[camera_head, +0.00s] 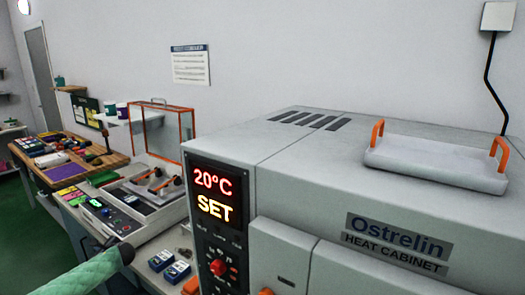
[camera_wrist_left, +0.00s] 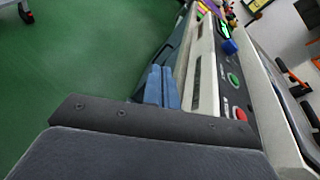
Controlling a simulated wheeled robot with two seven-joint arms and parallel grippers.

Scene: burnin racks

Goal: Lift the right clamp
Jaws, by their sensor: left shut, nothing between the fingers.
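The right clamp (camera_head: 177,181) has a dark handle tip and stands in the open test station (camera_head: 187,205), right of a similar left clamp (camera_head: 154,173). In the left wrist view the clamps show orange and black at the right edge, the right clamp (camera_wrist_left: 309,108) below the left clamp (camera_wrist_left: 291,72). My left gripper (camera_wrist_left: 162,88) is shut and empty, its blue fingers together beside the station's front panel, apart from both clamps. In the head view my left arm enters at bottom left; its fingers are hard to make out there. My right gripper is not in view.
A heat cabinet (camera_head: 310,165) with a white tray (camera_head: 430,165) on top fills the right side. The station's front has a green button (camera_wrist_left: 233,78) and a red button (camera_wrist_left: 240,114). Blue devices (camera_head: 177,272) lie in front.

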